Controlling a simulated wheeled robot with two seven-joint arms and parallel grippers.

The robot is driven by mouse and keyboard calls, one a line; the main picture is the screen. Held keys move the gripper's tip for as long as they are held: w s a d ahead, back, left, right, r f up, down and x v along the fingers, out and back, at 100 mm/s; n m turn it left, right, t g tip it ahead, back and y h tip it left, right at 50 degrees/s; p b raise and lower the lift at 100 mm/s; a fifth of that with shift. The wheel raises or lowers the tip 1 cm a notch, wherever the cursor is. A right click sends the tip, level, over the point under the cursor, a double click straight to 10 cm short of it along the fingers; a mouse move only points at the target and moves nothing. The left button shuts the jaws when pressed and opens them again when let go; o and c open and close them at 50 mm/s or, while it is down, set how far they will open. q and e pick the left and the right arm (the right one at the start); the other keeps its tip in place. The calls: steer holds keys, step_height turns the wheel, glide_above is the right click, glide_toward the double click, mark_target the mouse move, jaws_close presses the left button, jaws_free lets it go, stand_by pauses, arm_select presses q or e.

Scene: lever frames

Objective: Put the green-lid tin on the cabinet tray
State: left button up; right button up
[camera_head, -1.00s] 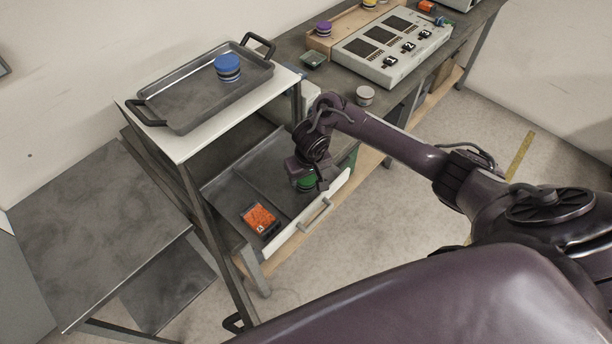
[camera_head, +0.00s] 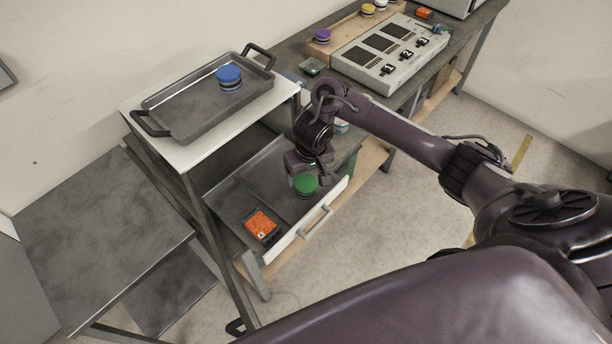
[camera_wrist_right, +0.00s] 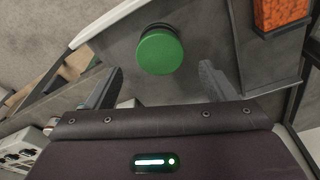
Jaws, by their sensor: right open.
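The green-lid tin (camera_head: 305,184) stands in the open drawer (camera_head: 240,192) of the cabinet, near the drawer's front. It also shows in the right wrist view (camera_wrist_right: 159,50), beyond and between the fingertips. My right gripper (camera_head: 309,172) is just above the tin, open and empty; in the wrist view its two fingers (camera_wrist_right: 160,85) are spread wide, apart from the tin. The cabinet tray (camera_head: 165,118), dark metal with two handles, lies on the cabinet's white top and holds a blue-lid tin (camera_head: 229,78). My left gripper is not in view.
An orange-and-black box (camera_head: 261,225) lies in the drawer's left part, past a divider. A workbench behind carries a grey switch panel (camera_head: 390,55), a small dish (camera_head: 312,66) and a purple-lid tin (camera_head: 322,36). The tray's middle is clear.

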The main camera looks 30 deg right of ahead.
mark_target(308, 188)
arm_select(q)
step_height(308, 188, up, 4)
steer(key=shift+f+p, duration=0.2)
steer(key=shift+p, duration=1)
arm_select(e)
steer(key=r, duration=0.5)
steer(key=shift+s, duration=0.4)
steer(key=shift+f, duration=0.1)
